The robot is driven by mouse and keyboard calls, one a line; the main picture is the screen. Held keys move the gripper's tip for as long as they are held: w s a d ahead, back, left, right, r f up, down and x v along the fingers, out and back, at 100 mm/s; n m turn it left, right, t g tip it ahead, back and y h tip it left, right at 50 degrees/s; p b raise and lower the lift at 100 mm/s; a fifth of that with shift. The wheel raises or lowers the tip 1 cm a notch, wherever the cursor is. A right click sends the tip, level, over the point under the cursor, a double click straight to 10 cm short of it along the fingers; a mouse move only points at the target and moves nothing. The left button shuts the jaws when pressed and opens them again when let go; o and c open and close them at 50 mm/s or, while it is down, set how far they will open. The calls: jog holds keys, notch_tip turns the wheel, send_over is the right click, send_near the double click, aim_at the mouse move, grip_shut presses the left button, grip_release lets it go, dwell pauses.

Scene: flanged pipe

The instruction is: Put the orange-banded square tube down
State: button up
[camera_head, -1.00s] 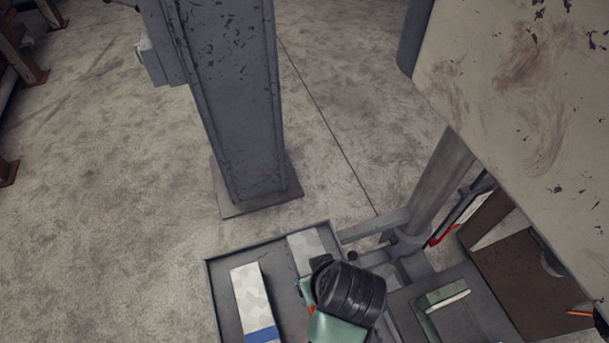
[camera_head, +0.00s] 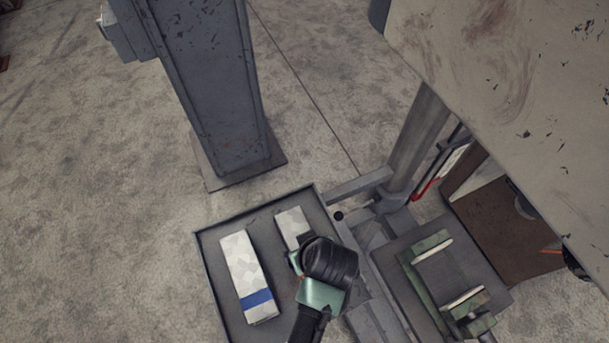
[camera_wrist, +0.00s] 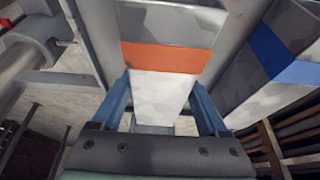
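The orange-banded square tube (camera_head: 291,224) is light grey with a mottled face and lies over the right part of the shallow grey tray (camera_head: 207,255). In the wrist view the tube (camera_wrist: 165,90) sits between my two blue fingers, with its orange band near their tips. My gripper (camera_wrist: 163,80) looks shut on the tube, one finger against each side. In the head view my gripper (camera_head: 300,258) and wrist hide the tube's near end. I cannot tell whether its underside touches the tray floor.
A blue-banded square tube (camera_head: 244,271) lies to the left in the same tray, and it shows at the right in the wrist view (camera_wrist: 285,62). A green fixture (camera_head: 432,248) stands on a plate to the right. A grey column (camera_head: 205,90) rises behind the tray.

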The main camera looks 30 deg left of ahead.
jog(key=shift+o, duration=1.4)
jog(key=shift+r, duration=0.25)
jog(key=v, duration=1.1)
jog(key=shift+r, duration=0.25)
jog(key=shift+s+d+r, duration=0.1)
jog(key=shift+s+r, duration=0.05)
jog(key=shift+r, duration=0.05)
jog(key=shift+f, duration=0.1)
